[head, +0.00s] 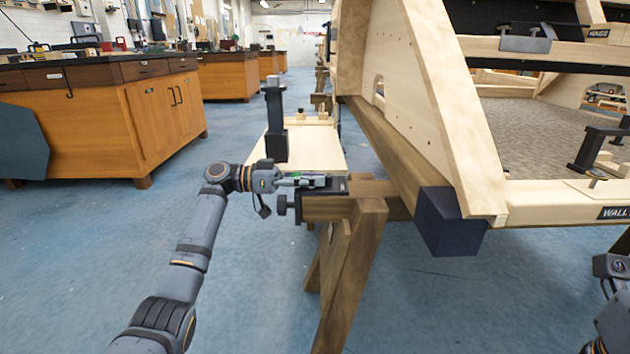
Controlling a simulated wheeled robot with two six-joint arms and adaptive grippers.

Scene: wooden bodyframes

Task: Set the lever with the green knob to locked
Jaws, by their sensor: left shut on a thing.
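The green knob (296,174) shows as a small patch of green between the fingers of my left gripper (305,181). That gripper is shut on it, at the end of a wooden trestle beam. The fingers hide most of the knob. The lever itself is mostly covered, and I cannot tell its setting. A dark metal fitting (334,187) sits on the beam just right of the fingers. My right arm enters at the lower right edge, but its fingers are outside the picture.
A wooden trestle (345,265) stands below the fitting. A large wooden bodyframe (430,110) rises at the right, with a dark block (450,222) at its near corner. A black upright post (275,135) stands behind my gripper. Blue floor lies open at the left.

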